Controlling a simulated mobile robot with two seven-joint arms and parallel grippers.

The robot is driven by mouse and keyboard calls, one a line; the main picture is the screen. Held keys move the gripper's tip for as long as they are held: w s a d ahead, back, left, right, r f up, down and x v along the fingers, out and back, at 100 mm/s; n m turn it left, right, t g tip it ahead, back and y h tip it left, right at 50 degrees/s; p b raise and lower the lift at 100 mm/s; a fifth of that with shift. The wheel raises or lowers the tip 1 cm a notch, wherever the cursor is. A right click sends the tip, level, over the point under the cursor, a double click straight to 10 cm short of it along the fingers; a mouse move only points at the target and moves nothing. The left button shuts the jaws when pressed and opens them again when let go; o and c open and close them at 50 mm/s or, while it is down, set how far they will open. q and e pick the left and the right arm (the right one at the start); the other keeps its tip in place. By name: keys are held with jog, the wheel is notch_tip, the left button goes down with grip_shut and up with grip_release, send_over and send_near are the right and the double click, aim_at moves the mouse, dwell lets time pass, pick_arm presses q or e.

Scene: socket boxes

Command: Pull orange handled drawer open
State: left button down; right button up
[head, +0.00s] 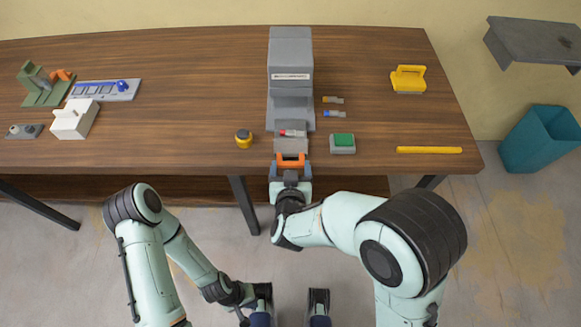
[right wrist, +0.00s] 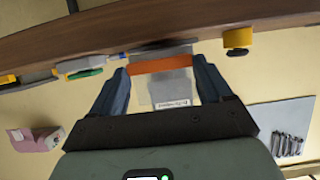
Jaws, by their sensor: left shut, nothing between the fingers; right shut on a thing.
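A tall grey unit (head: 290,50) with a white label stands in the middle of the table. A grey drawer piece (head: 291,146) lies at its front near the table edge, with an orange handle (head: 291,160). How far the drawer is out I cannot tell for sure. My right gripper (head: 291,168) is shut on the orange handle, which spans between its blue fingers in the right wrist view (right wrist: 160,65). The grey unit shows behind, partly hidden. My left gripper (head: 260,300) is low in front of the table, shut and empty, far from the drawer.
A red-tipped piece (head: 292,133) lies just behind the drawer. A yellow-topped knob (head: 244,138) stands to its left and a green-topped block (head: 342,143) to its right. A yellow bar (head: 428,150) lies along the right front edge. A teal bin (head: 540,138) stands on the floor.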

jog(key=shift+s, duration=0.1)
jog(key=shift+w, duration=0.2)
jog(key=o, duration=1.4)
jog(key=shift+s, duration=0.1)
jog(key=b+v, duration=0.4)
jog(key=v, duration=0.9)
jog(key=shift+s+b, duration=0.1)
jog(key=shift+b, duration=0.25)
